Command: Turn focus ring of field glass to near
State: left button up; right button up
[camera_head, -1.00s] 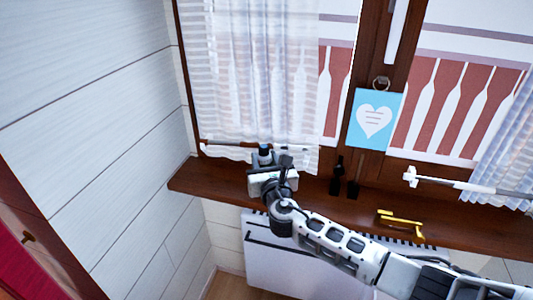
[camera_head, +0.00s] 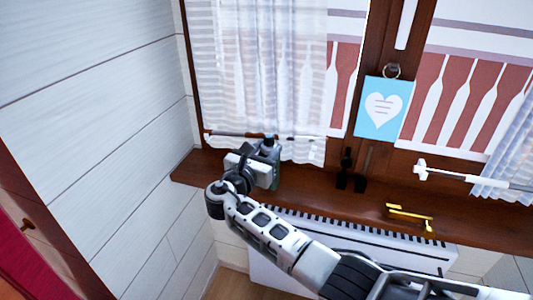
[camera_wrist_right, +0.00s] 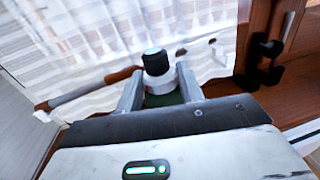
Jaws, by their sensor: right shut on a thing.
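The field glass (camera_head: 271,147) stands upright on the wooden sill in front of the sheer curtain, near the left wall. In the right wrist view it shows a black top (camera_wrist_right: 155,62), a pale silver ring (camera_wrist_right: 160,82) and a green body (camera_wrist_right: 163,100). In the wrist view the fingers (camera_wrist_right: 160,90) lie on both sides of the ring and body, shut on the field glass. The gripper hides much of its lower part. Any focus mark is too small to read. My left gripper is not in view.
The wooden sill (camera_head: 320,196) runs below the window, with a white radiator (camera_head: 262,272) under it. Black window fittings (camera_head: 346,172) stand right of the field glass. A yellow handle-like object (camera_head: 408,216) lies further right. A curtain rod (camera_wrist_right: 90,92) crosses behind the gripper.

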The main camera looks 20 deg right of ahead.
dwell(0.5)
jog(key=o, duration=1)
jog(key=shift+a, duration=0.1)
